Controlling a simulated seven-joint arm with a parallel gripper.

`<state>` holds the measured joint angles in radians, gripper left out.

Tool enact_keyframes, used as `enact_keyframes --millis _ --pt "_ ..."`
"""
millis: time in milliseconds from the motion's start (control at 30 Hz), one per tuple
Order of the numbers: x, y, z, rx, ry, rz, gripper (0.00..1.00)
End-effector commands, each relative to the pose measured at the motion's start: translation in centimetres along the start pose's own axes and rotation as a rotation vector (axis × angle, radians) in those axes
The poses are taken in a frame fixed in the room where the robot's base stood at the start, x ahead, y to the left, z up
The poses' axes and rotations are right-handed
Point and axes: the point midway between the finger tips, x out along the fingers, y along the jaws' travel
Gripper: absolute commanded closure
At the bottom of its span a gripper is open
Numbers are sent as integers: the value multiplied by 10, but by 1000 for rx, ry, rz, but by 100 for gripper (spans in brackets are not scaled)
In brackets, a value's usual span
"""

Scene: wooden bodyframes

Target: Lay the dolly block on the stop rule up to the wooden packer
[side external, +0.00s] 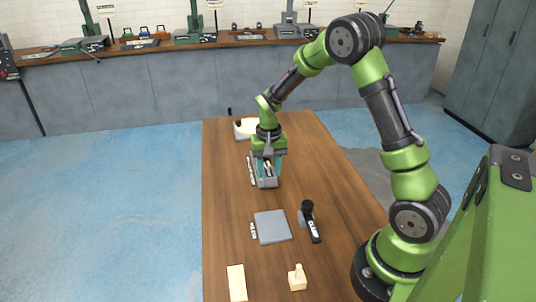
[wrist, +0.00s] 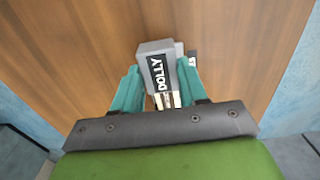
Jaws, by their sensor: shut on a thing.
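The dolly block (wrist: 158,50) is grey with a black DOLLY label in the wrist view. My gripper (wrist: 155,88) has its teal fingers shut on it, one on each side. Small pale wood-coloured pieces (wrist: 168,98) show between the fingers; I cannot tell whether they are the wooden packer. A light grey edge and a partly covered label (wrist: 193,58) show behind the block, likely the stop rule; most is hidden. In the side view my gripper (side external: 267,165) points down low over the table, the grey block (side external: 268,182) at its tips. I cannot tell whether the block touches what lies below.
A grey plate (side external: 272,227) and a black labelled tool (side external: 310,222) lie nearer on the wooden table (side external: 225,190). A pale wooden strip (side external: 237,283) and a knobbed wooden block (side external: 297,279) are at the near end. A pale rounded object (side external: 244,129) stands at the far end.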

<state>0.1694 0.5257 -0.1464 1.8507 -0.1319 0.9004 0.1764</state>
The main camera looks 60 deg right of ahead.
Motion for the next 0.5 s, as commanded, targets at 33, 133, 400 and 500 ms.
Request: enact_keyframes --millis 33,133,400,500 --pt "-1 0 -1 0 2 -1 94" --pt "-1 0 -1 0 2 -1 94" --pt "2 0 0 0 1 -1 94" --pt "4 0 0 0 2 -1 94"
